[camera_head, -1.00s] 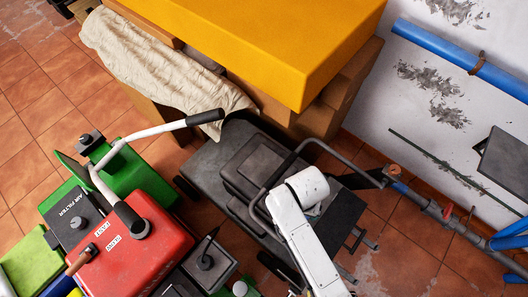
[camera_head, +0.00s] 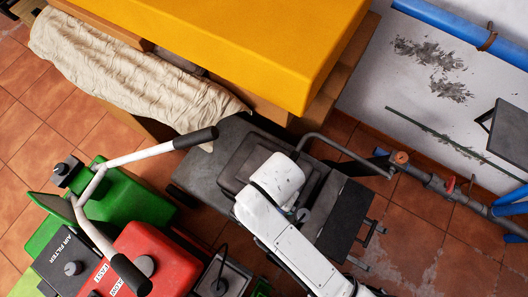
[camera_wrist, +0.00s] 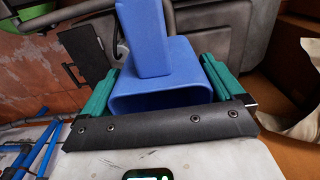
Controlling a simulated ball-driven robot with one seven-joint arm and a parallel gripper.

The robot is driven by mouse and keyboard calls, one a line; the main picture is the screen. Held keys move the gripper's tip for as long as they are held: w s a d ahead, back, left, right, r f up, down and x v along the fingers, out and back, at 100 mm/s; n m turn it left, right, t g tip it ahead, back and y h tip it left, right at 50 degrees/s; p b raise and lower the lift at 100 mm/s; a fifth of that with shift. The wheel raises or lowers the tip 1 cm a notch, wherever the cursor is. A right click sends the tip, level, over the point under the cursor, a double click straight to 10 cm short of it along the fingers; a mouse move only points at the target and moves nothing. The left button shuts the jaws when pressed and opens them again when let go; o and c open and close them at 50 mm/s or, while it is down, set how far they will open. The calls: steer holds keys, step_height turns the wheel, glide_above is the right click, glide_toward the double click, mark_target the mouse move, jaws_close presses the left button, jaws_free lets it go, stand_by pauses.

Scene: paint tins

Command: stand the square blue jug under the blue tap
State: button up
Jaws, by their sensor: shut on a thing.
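The blue jug (camera_wrist: 187,78), with squared sides, shows in the wrist view. My gripper (camera_wrist: 160,72) is shut on it, with one green finger on each side. A blue upright part of the jug stands at its middle and hides some of what lies behind. In the head view neither the jug nor my gripper can be made out; only my white arm shows. Blue pipes (camera_head: 508,208) run along the wall at the right edge of the head view. I cannot tell a blue tap among them.
A dark machine with a tubular frame (camera_head: 230,160) stands beside my arm. A red engine (camera_head: 150,255) and green machine (camera_head: 125,205) are at lower left. A big yellow block (camera_head: 240,40) and a cream cloth (camera_head: 130,75) are behind. Tiled floor (camera_head: 410,235) is open at right.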

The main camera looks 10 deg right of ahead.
steer(key=shift+w+a+f+b, duration=0.3)
steer(key=shift+w+f+b, duration=0.45)
steer(key=shift+w+f, duration=1.5)
steer(key=shift+w+a+f+b, duration=0.25)
steer(key=shift+w+f+b, duration=0.45)
steer(key=shift+w+f, duration=1.45)
steer(key=shift+w+a+f+b, duration=0.3)
steer(key=shift+w+f+b, duration=0.45)
steer(key=shift+w+f, duration=1.5)
steer(key=shift+w+r, duration=0.2)
steer(key=shift+f, duration=0.1)
steer(key=o, duration=0.8)
